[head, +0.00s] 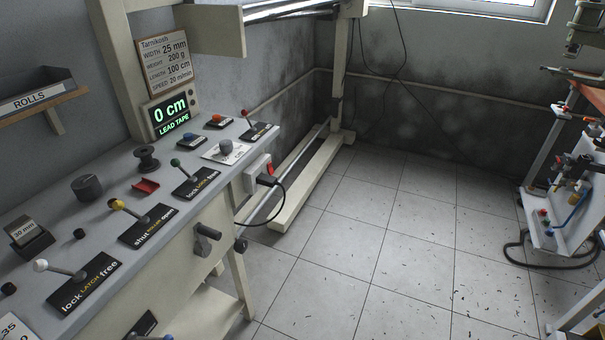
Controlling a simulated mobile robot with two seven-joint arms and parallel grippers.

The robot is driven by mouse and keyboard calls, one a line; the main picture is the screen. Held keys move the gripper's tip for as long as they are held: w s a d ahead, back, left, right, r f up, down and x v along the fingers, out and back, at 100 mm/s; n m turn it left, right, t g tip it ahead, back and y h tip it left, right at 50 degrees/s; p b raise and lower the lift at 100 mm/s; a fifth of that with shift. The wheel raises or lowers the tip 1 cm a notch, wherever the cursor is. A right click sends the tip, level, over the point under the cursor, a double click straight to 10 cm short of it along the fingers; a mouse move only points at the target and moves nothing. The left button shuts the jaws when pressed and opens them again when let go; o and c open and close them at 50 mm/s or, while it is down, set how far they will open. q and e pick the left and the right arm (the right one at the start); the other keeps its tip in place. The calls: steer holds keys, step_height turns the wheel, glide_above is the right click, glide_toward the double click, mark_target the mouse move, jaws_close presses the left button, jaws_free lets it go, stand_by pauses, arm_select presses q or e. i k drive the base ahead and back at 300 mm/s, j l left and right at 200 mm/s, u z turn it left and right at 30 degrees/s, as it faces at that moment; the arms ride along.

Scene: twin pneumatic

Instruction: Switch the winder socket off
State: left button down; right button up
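The winder socket (256,173) appears to be the pale box on the right end face of the grey-topped bench, in the head view. A red switch (270,170) sits on its right side. A black plug (267,181) is in it, and a black cable loops down from the plug. Whether the switch is on or off is too small to tell. Neither of my grippers can be made out in this view.
The bench top (115,207) holds several levers with black labels. A dark crank handle (206,236) sticks out from its front. A display (170,115) reads 0 cm. A pale frame foot (310,185) stands behind the socket. The tiled floor (400,240) is open to the right.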

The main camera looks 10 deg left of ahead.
mark_target(270, 169)
steer(key=i+l+z, duration=0.1)
steer(key=i+l, duration=0.4)
steer(key=l, duration=0.2)
steer(key=i+l+z, duration=0.1)
steer(key=i+l, duration=0.45)
steer(key=l, duration=0.1)
